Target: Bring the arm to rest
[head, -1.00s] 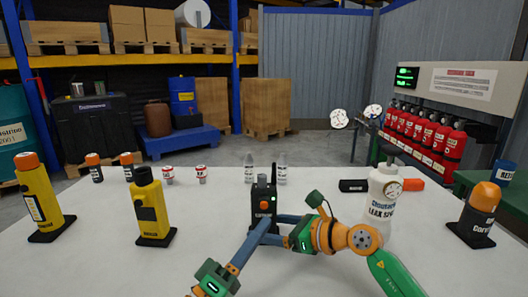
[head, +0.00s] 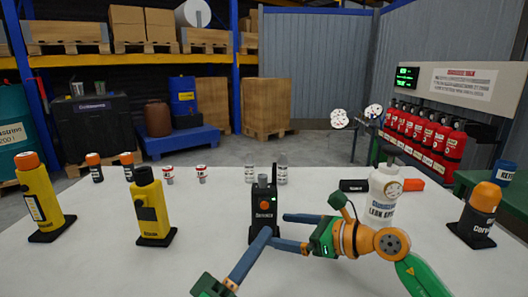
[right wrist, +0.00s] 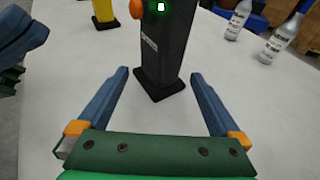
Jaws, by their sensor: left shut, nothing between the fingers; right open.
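A black handheld radio (head: 264,212) with an orange button and antenna stands upright in a dark base on the white table. My right gripper (head: 279,230) comes in from the right, open and empty, its blue fingers pointing at the radio. In the right wrist view the radio (right wrist: 165,45) stands beyond and between the two open fingers (right wrist: 158,80), apart from them, with a green light lit. My left gripper (head: 266,233) reaches up from the bottom, its blue fingers shut with nothing between them, tips in front of the radio's base.
A white spray bottle (head: 382,195) stands just behind my right arm. Yellow units (head: 150,208) stand at left, and a black orange-capped unit (head: 478,215) at right. Small cans (head: 201,173) and grey bottles (head: 281,168) line the back. The front left of the table is clear.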

